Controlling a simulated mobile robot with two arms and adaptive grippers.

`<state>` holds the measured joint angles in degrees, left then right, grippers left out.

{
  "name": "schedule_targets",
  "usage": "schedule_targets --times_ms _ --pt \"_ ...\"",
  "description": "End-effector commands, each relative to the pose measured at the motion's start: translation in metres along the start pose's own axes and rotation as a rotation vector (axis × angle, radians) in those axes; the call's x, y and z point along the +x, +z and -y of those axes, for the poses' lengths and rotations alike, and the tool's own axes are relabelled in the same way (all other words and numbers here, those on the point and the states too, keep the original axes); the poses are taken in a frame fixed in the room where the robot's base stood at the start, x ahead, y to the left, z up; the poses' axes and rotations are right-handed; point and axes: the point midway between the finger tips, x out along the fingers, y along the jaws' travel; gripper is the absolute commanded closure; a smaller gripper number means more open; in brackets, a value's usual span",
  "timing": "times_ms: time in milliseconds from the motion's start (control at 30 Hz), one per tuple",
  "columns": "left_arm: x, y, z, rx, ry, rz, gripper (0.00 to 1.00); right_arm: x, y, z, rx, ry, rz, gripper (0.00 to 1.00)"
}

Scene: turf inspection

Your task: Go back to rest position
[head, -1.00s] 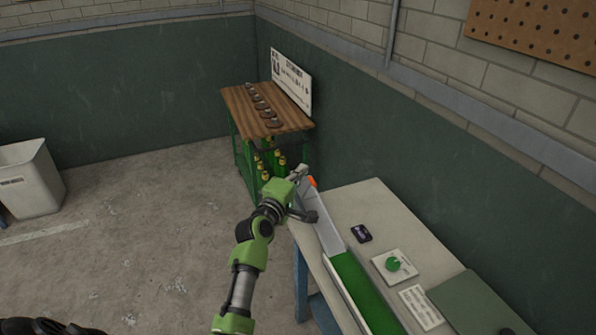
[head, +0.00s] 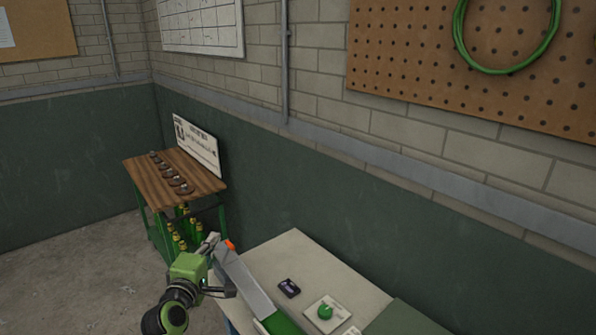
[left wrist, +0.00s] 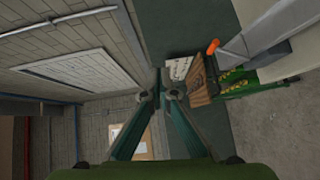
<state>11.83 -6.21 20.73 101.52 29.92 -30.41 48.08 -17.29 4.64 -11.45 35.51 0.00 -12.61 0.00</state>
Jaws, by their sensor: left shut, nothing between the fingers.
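My left gripper (head: 222,264) is at the lower middle of the head view, beside the upper end of the sloped grey and green ramp (head: 249,287) on the bench. In the left wrist view its two fingers (left wrist: 161,95) meet at the tips, shut with nothing between them. An orange piece (head: 230,245) shows at the ramp's top, close behind the gripper. My right gripper is in neither view.
The pale bench (head: 297,253) holds a small dark device (head: 289,288) and a plate with a green knob (head: 325,312). A wooden-topped cart (head: 196,174) with round dark items stands by the wall. Bare floor (head: 75,277) is at left. A green hose (head: 459,45) hangs on the pegboard.

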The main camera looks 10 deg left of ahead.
Motion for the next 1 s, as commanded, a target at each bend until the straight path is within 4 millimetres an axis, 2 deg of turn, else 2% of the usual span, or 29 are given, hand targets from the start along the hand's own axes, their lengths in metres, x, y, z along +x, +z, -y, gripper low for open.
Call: schedule_targets --times_ms 67,167,267,333,400,500,700,900,1000 --pt "-0.012 0.011 0.016 0.086 -0.048 0.036 1.00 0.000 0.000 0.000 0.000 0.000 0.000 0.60" --pt "-0.042 0.038 0.051 0.291 -0.157 0.133 1.00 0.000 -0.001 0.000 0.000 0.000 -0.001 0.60" --pt "-0.091 0.068 0.098 0.555 -0.297 0.275 1.00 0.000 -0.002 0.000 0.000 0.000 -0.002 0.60" --pt "-0.132 0.085 0.129 0.736 -0.390 0.388 1.00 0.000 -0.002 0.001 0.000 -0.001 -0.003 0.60" --pt "-0.174 0.097 0.154 0.894 -0.470 0.498 1.00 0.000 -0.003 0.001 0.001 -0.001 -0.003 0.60" --pt "-0.226 0.107 0.180 1.066 -0.557 0.637 1.00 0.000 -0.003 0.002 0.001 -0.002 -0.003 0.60" --pt "-0.307 0.113 0.206 1.283 -0.666 0.853 1.00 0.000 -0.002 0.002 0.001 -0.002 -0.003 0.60" --pt "-0.374 0.112 0.217 1.428 -0.738 1.037 1.00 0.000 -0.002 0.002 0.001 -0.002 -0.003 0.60" --pt "-0.400 0.111 0.222 1.482 -0.765 1.119 1.00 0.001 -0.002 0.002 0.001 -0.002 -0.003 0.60"
